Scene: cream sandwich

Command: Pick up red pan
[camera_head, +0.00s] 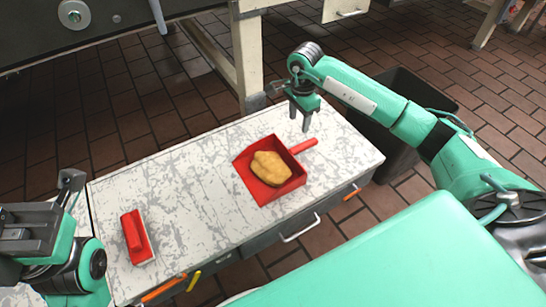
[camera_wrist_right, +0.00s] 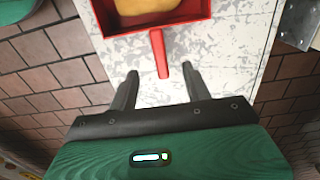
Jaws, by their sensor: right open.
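The red pan (camera_head: 268,193) lies on the marbled white table (camera_head: 185,180), with a lumpy yellow-brown food piece (camera_head: 270,168) in it. Its short red handle (camera_head: 305,146) points to the upper right. My right gripper (camera_head: 306,122) hangs above the table just beyond the handle, fingers down and apart. In the right wrist view the handle (camera_wrist_right: 160,58) lies ahead of the open right gripper (camera_wrist_right: 157,82), in line with the gap between its fingers, and nothing is between them. My left gripper (camera_head: 66,190) is at the left edge, its jaws unclear.
A red block-like object (camera_head: 136,237) lies on the table's left part. A dark bin (camera_head: 405,140) stands on the brick floor behind my right arm. A grey machine (camera_head: 110,25) stands beyond the table. The tabletop between the pan and the red object is clear.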

